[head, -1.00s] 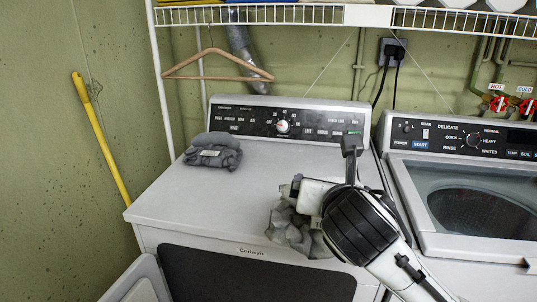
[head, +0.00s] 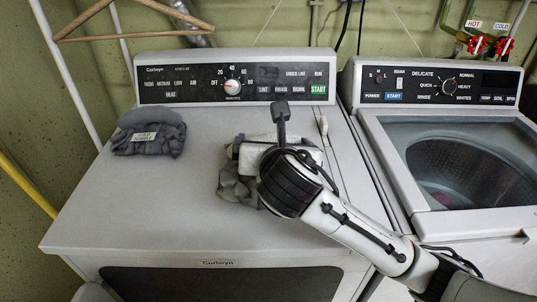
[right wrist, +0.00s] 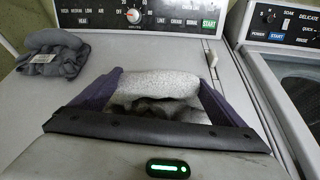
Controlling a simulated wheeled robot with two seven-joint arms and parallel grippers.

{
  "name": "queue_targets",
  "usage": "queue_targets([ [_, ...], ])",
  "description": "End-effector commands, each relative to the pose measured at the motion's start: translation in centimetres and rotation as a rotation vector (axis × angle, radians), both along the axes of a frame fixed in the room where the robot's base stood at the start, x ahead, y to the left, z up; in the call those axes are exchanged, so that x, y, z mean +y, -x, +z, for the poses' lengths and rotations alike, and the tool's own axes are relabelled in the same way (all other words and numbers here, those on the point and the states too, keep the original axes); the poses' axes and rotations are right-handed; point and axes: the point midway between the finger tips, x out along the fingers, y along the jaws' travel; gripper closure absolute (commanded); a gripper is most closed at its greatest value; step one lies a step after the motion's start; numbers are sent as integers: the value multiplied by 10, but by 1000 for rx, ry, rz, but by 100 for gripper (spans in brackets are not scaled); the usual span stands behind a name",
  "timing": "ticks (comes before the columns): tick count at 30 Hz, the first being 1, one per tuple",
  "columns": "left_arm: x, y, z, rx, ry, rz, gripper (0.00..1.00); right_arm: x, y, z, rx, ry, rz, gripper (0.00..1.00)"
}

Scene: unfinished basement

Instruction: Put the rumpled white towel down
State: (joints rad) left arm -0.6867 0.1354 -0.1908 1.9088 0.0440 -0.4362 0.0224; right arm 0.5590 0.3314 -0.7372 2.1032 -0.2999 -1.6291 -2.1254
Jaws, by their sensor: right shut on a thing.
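The rumpled towel (head: 237,187) shows in the head view as a grey-white bunch over the dryer top, partly covered by my right gripper (head: 250,160) and wrist. In the right wrist view the towel (right wrist: 158,84) is pale and speckled, with darker folds, between the two fingers of my right gripper (right wrist: 160,92). That gripper is shut on it. Whether the towel's underside touches the dryer top is hidden. My left gripper is not in view.
The dryer top (head: 150,215) has free room at left and front. A dark grey folded cloth with a label (head: 150,135) lies at its back left. A thin white object (head: 323,127) lies at the back right. A washer (head: 450,205) stands at right; a hanger (head: 135,12) hangs above left.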

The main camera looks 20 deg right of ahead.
Motion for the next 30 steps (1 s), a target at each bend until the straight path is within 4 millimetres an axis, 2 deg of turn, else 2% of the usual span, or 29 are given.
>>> queue_targets([
  [7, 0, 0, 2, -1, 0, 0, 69, -1, 0, -33, 2, 3, 0, 47],
  [19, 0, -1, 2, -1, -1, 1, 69, 0, 0, -39, -2, 1, 0, 47],
  [20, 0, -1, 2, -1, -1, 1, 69, 0, 0, -39, 0, 1, 0, 1],
  [30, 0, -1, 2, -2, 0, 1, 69, 1, 4, -35, -1, 1, 1, 0],
])
